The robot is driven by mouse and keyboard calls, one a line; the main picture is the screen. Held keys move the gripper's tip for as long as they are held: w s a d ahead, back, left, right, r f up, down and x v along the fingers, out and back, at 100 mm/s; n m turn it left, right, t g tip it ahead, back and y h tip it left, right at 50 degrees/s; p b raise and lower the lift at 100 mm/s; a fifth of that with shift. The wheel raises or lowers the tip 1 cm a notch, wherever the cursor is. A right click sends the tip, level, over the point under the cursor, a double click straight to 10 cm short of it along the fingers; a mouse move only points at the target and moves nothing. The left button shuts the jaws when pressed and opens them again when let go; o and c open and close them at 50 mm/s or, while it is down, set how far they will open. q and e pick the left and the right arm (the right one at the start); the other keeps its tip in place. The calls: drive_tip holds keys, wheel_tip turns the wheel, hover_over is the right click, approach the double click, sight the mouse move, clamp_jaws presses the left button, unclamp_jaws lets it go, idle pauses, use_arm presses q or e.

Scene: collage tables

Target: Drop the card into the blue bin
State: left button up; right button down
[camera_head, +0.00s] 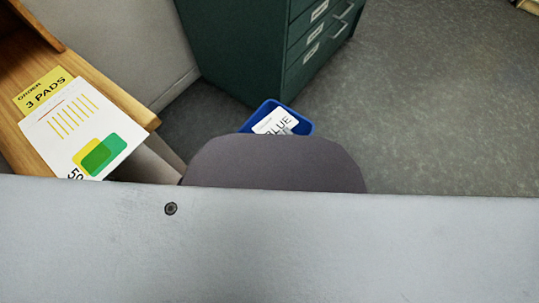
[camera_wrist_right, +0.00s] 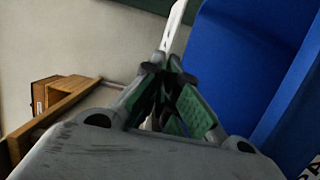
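The blue bin (camera_head: 264,107) stands on the floor in the head view, with a white label reading "BLUE"; its near part is hidden behind my own grey arm. In the right wrist view the blue bin (camera_wrist_right: 238,60) fills the right side, close to the fingers. My right gripper (camera_wrist_right: 170,65) is closed around a thin white card (camera_wrist_right: 174,27), seen nearly edge-on and projecting beyond the fingertips. The card's face does not show. The card appears beside the bin's blue wall; its height relative to the rim cannot be told. My left gripper is not in view.
A wooden table (camera_head: 122,98) at left bears a yellow "ORDER 3 PADS" note (camera_head: 45,90) and a white printed sheet (camera_head: 62,135). A dark green drawer cabinet (camera_head: 245,45) stands behind the bin.

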drive_tip(key=shift+f, duration=0.15)
drive_tip(key=c, duration=1.6)
unclamp_jaws()
drive_tip(key=shift+o, duration=0.2)
drive_tip(key=shift+s+d, duration=0.1)
drive_tip(key=v, duration=1.1)
drive_tip(key=shift+s+d, duration=0.25)
drive_tip(key=shift+s+d, duration=0.1)
